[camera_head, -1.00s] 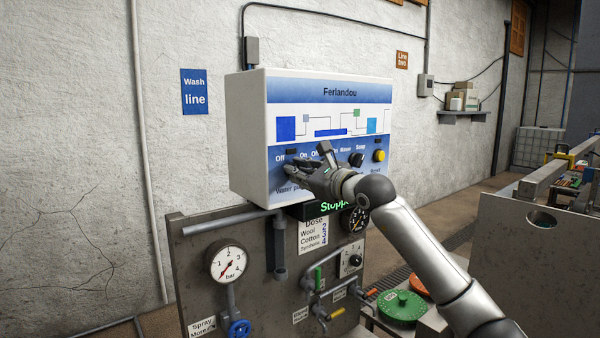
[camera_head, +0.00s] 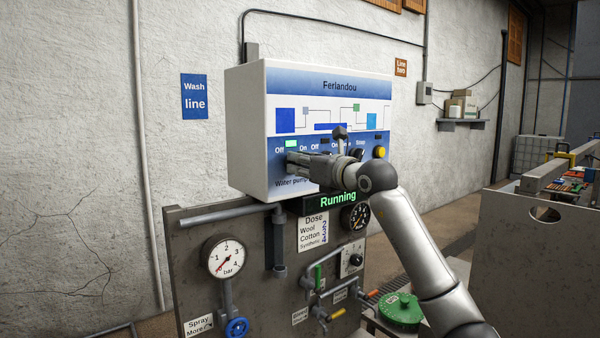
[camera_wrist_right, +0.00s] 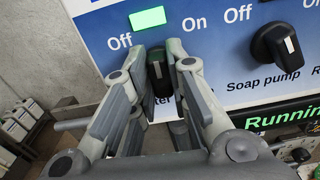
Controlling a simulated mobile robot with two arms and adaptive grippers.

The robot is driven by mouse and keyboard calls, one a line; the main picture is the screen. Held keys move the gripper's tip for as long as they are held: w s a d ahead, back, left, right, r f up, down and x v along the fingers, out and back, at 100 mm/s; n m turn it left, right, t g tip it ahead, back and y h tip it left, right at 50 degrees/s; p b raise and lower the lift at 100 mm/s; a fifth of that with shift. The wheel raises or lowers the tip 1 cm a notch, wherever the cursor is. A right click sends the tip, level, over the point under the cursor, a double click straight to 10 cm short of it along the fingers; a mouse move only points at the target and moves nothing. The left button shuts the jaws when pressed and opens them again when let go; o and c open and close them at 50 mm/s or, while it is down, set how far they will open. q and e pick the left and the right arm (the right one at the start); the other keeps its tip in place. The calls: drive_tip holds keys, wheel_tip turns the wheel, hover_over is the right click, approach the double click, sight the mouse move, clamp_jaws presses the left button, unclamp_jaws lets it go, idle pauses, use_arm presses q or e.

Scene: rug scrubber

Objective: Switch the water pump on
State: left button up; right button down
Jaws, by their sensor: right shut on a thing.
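The water pump knob (camera_wrist_right: 160,75) is a black rotary knob on the white and blue control box (camera_head: 247,130), between the words Off and On. My right gripper (camera_wrist_right: 161,58) is shut on the knob, a finger on each side; it also shows in the head view (camera_head: 292,160), where it hides the knob. The lamp above the knob (camera_head: 291,143) is lit green, and it shows in the right wrist view (camera_wrist_right: 147,18). The display below the box (camera_head: 337,200) reads Running in green. My left gripper is not in view.
The soap pump knob (camera_wrist_right: 277,50) is just right of my gripper. A yellow button (camera_head: 380,152) is at the box's right edge. Below are a pressure gauge (camera_head: 226,257), pipes and a blue valve wheel (camera_head: 237,327). A metal machine (camera_head: 535,260) stands at the right.

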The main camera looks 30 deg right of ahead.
drive_tip(key=m+b, duration=0.1)
drive_tip(key=m, duration=0.4)
drive_tip(key=shift+d+m+b, duration=0.1)
drive_tip(key=shift+m+b, duration=0.2)
drive_tip(key=shift+b, duration=0.05)
idle(0.4)
drive_tip(key=c, duration=1.4)
unclamp_jaws()
drive_tip(key=s, duration=0.8)
drive_tip(key=s+d, duration=0.1)
drive_tip(key=s, duration=0.3)
